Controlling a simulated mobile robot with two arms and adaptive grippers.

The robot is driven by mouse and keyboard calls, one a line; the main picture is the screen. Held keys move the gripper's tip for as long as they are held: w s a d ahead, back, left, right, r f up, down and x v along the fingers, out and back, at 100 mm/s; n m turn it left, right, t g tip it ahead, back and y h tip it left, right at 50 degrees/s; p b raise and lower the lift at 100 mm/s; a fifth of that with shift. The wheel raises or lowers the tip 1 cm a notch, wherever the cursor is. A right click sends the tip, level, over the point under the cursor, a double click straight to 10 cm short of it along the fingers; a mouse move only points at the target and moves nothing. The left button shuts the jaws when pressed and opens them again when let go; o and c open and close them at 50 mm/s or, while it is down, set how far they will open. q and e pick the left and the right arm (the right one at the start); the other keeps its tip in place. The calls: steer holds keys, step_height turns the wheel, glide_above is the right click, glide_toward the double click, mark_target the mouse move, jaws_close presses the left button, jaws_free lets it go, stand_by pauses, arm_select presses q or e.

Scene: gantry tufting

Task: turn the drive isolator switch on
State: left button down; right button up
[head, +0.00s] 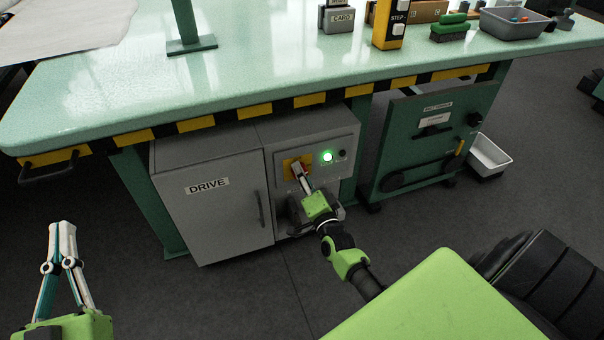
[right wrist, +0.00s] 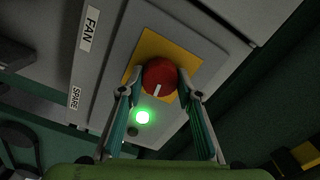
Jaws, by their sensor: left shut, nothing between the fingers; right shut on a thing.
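The drive isolator switch is a red knob on a yellow plate (head: 288,164) on the grey control panel under the table. In the right wrist view the red knob (right wrist: 158,74) sits between my two right fingers, with its white mark at the lower edge pointing towards the lit green lamp (right wrist: 142,117). My right gripper (head: 301,174) is shut on the knob and hides part of it in the head view. The green lamp also glows in the head view (head: 327,156). My left gripper (head: 63,230) is shut and empty at the lower left, away from the cabinet.
A grey cabinet labelled DRIVE (head: 207,190) stands left of the panel. The table edge with yellow and black stripes (head: 197,124) overhangs them. A green unit (head: 420,145) and a white bin (head: 490,155) stand to the right. FAN (right wrist: 89,28) and SPARE (right wrist: 74,98) labels lie beside the knob.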

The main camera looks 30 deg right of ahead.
arm_select(q)
steer(key=shift+f, duration=0.3)
arm_select(e)
steer(key=shift+m, duration=0.9)
steer(key=o, duration=1.1)
arm_select(q)
steer(key=shift+w, duration=0.1)
arm_select(e)
steer(key=v, duration=1.2)
